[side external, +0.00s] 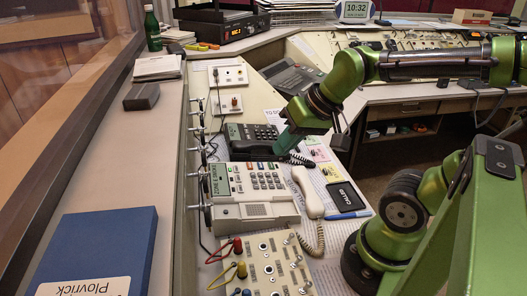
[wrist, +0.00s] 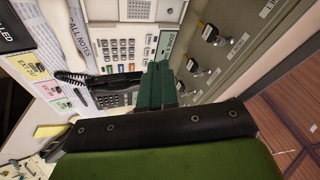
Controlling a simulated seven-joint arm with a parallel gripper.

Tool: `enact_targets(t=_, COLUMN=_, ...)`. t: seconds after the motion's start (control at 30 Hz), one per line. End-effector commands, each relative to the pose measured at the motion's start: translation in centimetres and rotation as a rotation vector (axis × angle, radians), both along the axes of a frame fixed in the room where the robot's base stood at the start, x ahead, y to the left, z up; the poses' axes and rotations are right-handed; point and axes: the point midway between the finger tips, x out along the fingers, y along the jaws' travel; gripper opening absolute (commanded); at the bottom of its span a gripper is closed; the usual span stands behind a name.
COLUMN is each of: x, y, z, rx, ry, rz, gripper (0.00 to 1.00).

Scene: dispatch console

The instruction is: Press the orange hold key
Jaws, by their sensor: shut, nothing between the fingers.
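A white desk phone (side external: 250,192) with a green display stands in the middle of the side external view. A row of small coloured keys (side external: 255,166) runs along its back edge; these keys also show in the wrist view (wrist: 121,68). They are too small to tell firmly which is the orange hold key. My gripper (side external: 282,148) is shut and empty, its teal fingers pointing down beside the black phone (side external: 250,137), behind the white phone. In the wrist view, my fingertips (wrist: 158,66) appear just right of the coloured keys, partly covering the phone's edge.
The white phone's handset (side external: 307,192) lies off to its right with a coiled cord. A panel with plugs and cables (side external: 262,268) is in front. Key switches line the console wall (wrist: 210,33).

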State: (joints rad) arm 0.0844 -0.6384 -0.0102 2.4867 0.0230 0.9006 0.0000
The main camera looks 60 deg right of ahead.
Motion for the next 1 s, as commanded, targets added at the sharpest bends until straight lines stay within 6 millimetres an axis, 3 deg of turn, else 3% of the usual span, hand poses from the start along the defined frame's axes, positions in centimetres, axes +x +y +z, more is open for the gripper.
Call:
enact_targets(t=0.37, x=6.0, y=-4.9, z=-5.7, rx=0.513, ry=0.264, rz=-0.502, gripper=0.00)
enact_targets(t=0.6, x=10.9, y=-10.1, z=-8.6, rx=0.899, ry=0.276, rz=-0.862, gripper=0.00)
enact_targets(t=0.77, x=13.5, y=-12.6, z=-8.8, rx=1.078, ry=0.221, rz=-0.997, gripper=0.00)
enact_targets(t=1.0, x=15.1, y=-13.1, z=-7.3, rx=1.164, ry=0.162, rz=-1.021, gripper=0.00)
